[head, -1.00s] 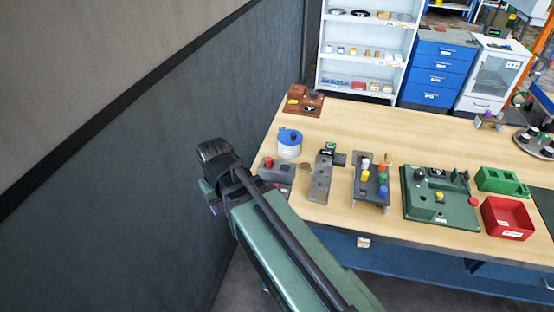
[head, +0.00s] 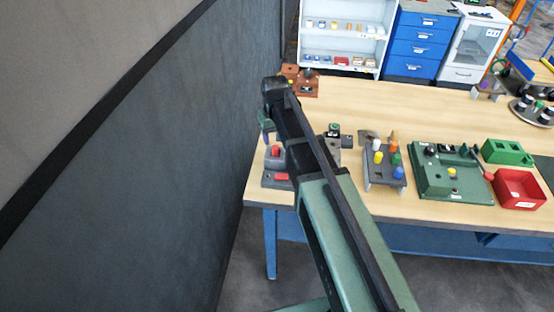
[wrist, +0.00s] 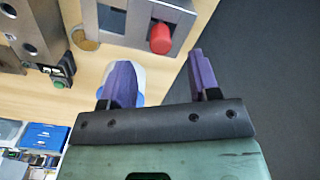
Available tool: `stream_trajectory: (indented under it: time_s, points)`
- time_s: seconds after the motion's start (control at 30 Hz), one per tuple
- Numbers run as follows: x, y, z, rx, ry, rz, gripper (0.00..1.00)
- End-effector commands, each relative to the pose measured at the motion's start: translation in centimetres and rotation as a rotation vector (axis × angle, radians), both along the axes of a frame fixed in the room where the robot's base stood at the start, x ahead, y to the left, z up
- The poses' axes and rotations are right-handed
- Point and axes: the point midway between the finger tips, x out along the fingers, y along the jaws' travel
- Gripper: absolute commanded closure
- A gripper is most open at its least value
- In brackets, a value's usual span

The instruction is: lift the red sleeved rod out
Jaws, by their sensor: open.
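A red cylindrical cap (head: 275,151) stands up from a grey fixture (head: 268,183) at the table's left end; I take it for the red sleeved rod. In the wrist view the red piece (wrist: 160,38) sits at the corner of the grey fixture (wrist: 125,12), above and between my fingers in the picture. Any rod below the red part is hidden. My gripper (wrist: 160,84) has two purple fingers, apart and empty. In the head view my gripper (head: 265,125) hangs just behind the fixture, partly hidden by my arm.
A white and blue canister (wrist: 138,80) shows behind the left finger. A peg rack (head: 385,180), a green board (head: 430,185) and a red bin (head: 520,188) stand to the right. A dark wall (head: 180,150) is close on the left.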

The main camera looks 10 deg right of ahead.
Motion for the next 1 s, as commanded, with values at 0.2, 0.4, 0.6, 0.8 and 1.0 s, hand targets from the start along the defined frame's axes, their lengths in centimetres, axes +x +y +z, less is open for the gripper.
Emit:
stream_trajectory:
  time_s: [0.2, 0.4, 0.6, 0.8, 1.0]
  points:
    - [-0.1, 0.0, -1.5, 0.0, 0.0, 0.0, 0.44]
    - [-0.1, 0.1, -5.5, 0.0, 0.0, 0.0, 0.44]
    - [-0.2, 0.1, -5.3, 0.0, 0.0, 0.0, 0.44]
    - [-0.1, 0.1, -5.3, 0.0, 0.0, 0.0, 0.64]
    - [-0.1, 0.1, -5.3, 0.0, 0.0, 0.0, 0.95]
